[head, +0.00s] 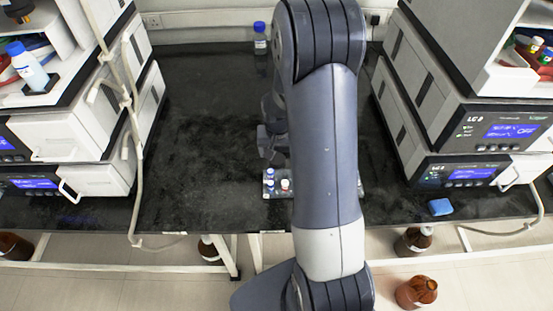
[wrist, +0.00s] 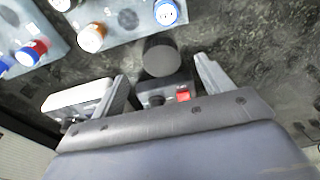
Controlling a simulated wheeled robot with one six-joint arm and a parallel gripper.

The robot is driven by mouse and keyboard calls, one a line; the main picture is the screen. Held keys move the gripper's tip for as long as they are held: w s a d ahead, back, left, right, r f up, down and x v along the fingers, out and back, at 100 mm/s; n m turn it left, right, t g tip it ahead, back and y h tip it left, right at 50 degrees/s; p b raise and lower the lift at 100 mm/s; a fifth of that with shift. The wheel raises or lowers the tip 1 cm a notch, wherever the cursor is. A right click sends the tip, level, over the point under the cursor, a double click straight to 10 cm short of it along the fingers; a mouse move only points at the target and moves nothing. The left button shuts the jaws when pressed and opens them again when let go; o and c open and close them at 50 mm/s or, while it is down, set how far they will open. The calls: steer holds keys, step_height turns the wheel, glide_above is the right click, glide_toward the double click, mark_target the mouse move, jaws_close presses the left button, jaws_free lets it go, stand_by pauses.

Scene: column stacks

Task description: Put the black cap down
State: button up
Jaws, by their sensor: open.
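The black cap (wrist: 161,56) shows in the wrist view as a dark, round-topped piece. It appears between the spread fingers of my gripper (wrist: 161,70), with room on both sides; I cannot tell whether it rests on the bench. My gripper is open. In the head view my gripper (head: 268,140) is over the middle of the black bench, partly hidden behind my arm. I cannot make out the cap in the head view.
A grey tray (head: 269,193) with capped vials sits near the bench's front edge; its vials show upper left in the wrist view. A blue-capped bottle (head: 260,38) stands at the back. Instrument stacks flank both sides. A blue block (head: 440,207) lies front right. The left bench is clear.

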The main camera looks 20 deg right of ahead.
mark_target(277, 159)
steer(key=shift+w+d+f+p, duration=0.1)
steer(key=shift+w+f+p, duration=0.1)
steer(key=shift+f, duration=0.65)
steer(key=shift+w+d+f+p, duration=0.1)
steer(key=shift+w+f+p, duration=0.05)
steer(key=shift+f, duration=0.7)
steer(key=shift+w+f+p, duration=0.15)
steer(key=shift+w+f, duration=0.05)
steer(key=shift+f, duration=0.65)
steer(key=shift+c, duration=0.3)
steer(key=c, duration=1.1)
